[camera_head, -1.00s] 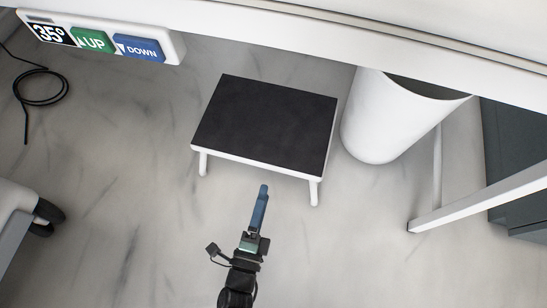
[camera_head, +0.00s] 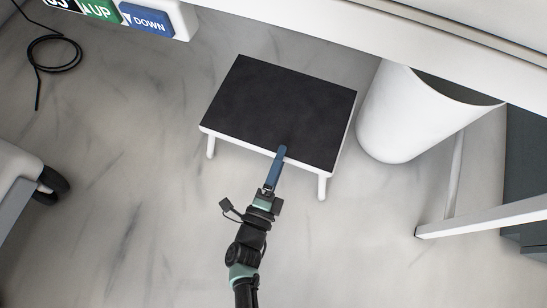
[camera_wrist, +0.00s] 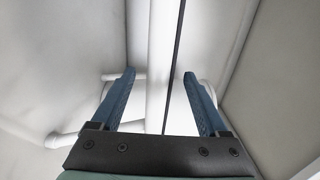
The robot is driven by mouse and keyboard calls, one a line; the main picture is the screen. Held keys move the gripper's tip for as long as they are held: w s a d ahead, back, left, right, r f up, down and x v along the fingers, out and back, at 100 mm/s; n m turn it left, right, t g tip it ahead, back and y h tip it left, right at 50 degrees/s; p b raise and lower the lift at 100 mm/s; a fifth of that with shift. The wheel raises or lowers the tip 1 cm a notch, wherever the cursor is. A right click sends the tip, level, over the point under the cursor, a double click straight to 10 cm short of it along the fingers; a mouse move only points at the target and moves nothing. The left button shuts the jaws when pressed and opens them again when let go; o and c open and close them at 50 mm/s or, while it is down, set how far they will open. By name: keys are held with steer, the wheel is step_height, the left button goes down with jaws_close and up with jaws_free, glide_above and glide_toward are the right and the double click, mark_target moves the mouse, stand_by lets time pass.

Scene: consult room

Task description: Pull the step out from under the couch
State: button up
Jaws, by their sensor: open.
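The step (camera_head: 278,108) stands on the floor with a black top, a white rim and white legs. It is in the upper middle of the head view, beside the couch's white edge (camera_head: 300,28). My gripper (camera_head: 282,152) reaches its front rim, right of the middle, and one blue finger shows over the black top. In the wrist view my gripper (camera_wrist: 158,78) is open, with a blue finger on each side of the step's white rim (camera_wrist: 160,60). Gaps show between the fingers and the rim.
A white bin (camera_head: 405,115) stands close to the step's right side. A white slanted frame bar (camera_head: 480,217) is farther right. A control panel (camera_head: 125,14) hangs at the top left, and a black cable (camera_head: 52,55) lies below it. The floor in front is clear.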

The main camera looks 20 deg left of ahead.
mark_target(290, 133)
steer(key=w+b, duration=0.3)
steer(key=w, duration=0.5)
steer(key=shift+w, duration=0.2)
steer(key=shift+c, duration=0.3)
jaws_close()
stand_by(0.8)
